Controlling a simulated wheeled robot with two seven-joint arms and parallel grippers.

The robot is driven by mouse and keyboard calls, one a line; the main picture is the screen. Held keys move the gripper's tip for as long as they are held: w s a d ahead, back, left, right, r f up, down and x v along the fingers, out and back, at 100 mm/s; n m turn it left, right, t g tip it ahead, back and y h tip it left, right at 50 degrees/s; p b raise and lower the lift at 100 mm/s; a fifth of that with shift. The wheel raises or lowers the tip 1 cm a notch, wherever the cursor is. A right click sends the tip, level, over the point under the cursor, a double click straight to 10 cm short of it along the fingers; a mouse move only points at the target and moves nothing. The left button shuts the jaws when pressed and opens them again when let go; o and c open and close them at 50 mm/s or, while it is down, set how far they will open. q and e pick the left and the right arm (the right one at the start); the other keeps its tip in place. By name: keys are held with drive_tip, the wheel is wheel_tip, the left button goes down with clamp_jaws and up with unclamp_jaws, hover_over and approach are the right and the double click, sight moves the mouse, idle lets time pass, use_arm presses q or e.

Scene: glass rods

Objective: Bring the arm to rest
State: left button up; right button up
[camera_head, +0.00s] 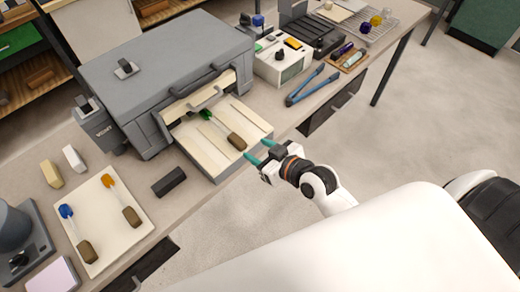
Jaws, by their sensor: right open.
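My right gripper (256,153) has teal fingertips, spread apart and empty. It is at the bench's front edge, beside the right front corner of the pulled-out tray (215,172) of the grey kiln-like box (165,70). A rod with a green tip and brown end (236,141) lies on that tray, left of the gripper and apart from it. Two more rods, one with a blue tip (84,249) and one with an orange tip (131,214), lie on a cream board (112,242) at the lower left. My left gripper does not show.
Blue-handled tongs (312,86) lie on the bench right of the tray. A dark block (169,182) lies between board and tray. A white device (282,65) and a wire rack (365,28) stand farther right. The floor right of the bench is clear.

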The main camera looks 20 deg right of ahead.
drive_tip(key=shift+w+f, duration=0.1)
drive_tip(key=s+d+f+m+g+h+b, duration=0.1)
drive_tip(key=s+d+f+g, duration=0.2)
drive_tip(key=f, duration=1.1)
drive_tip(key=s+f+m+g+h+b, duration=0.15)
drive_tip(key=s+f, duration=0.35)
drive_tip(key=f, duration=0.9)
drive_tip(key=s+d+f+g+h, duration=0.1)
drive_tip(key=s+f+g, duration=0.2)
drive_tip(key=s+f, duration=0.7)
drive_tip(key=s+d+f+g+h+b, duration=0.1)
drive_tip(key=s+f+g, duration=0.3)
drive_tip(key=s+f, duration=0.7)
drive_tip(key=s+n, duration=0.1)
drive_tip(key=s, duration=0.5)
drive_tip(key=shift+s+d, duration=0.3)
drive_tip(key=shift+d, duration=0.1)
